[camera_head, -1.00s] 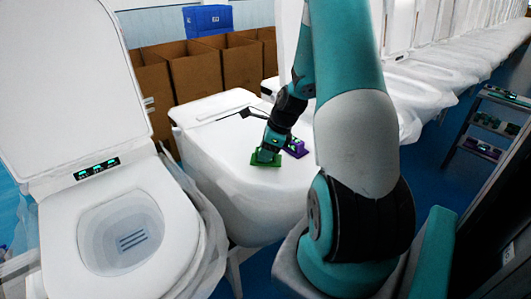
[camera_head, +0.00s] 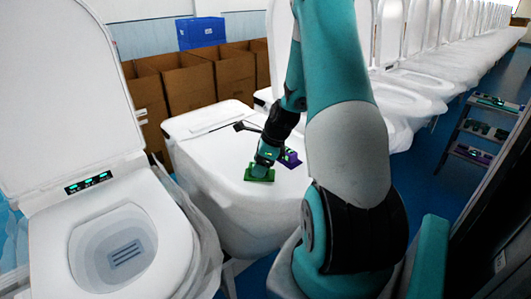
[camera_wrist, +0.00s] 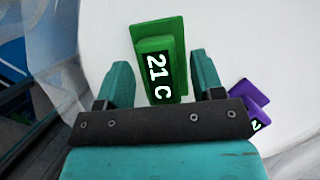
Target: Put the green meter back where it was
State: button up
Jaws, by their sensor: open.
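The green meter (camera_head: 259,174) lies on the white closed toilet lid (camera_head: 215,150). In the wrist view the green meter (camera_wrist: 158,62) shows a dark display reading "21 C". My gripper (camera_head: 264,163) is over the meter in the head view. In the wrist view my gripper (camera_wrist: 158,75) is open, with one finger on each side of the meter and visible gaps between. A purple meter (camera_head: 289,158) lies just right of the green one, and the purple meter also shows in the wrist view (camera_wrist: 250,100).
An open toilet (camera_head: 115,240) stands at left. Cardboard boxes (camera_head: 188,85) and a blue crate (camera_head: 201,32) are behind. A shelf rack (camera_head: 485,130) at right holds several small devices, including green and purple ones. More toilets (camera_head: 410,100) line up to the back right.

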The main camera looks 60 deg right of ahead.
jog(key=b+v, duration=0.2)
jog(key=v, duration=0.9)
jog(key=w+a+r+n+g+y, duration=0.1)
jog(key=a+r+n, duration=0.2)
jog(key=a+n, duration=0.9)
jog(key=a+r+n+g, duration=0.1)
jog(key=a+r+n, duration=0.3)
jog(key=a+n, duration=0.75)
jog(key=s+a+r+n+g, duration=0.1)
jog(key=s+a+n, duration=1.1)
jog(key=a, duration=0.5)
jog(key=shift+s+r+n+g+y, duration=0.3)
jog(key=shift+n+g+y, duration=0.1)
jog(key=shift+n, duration=0.25)
jog(key=shift+w+a, duration=0.1)
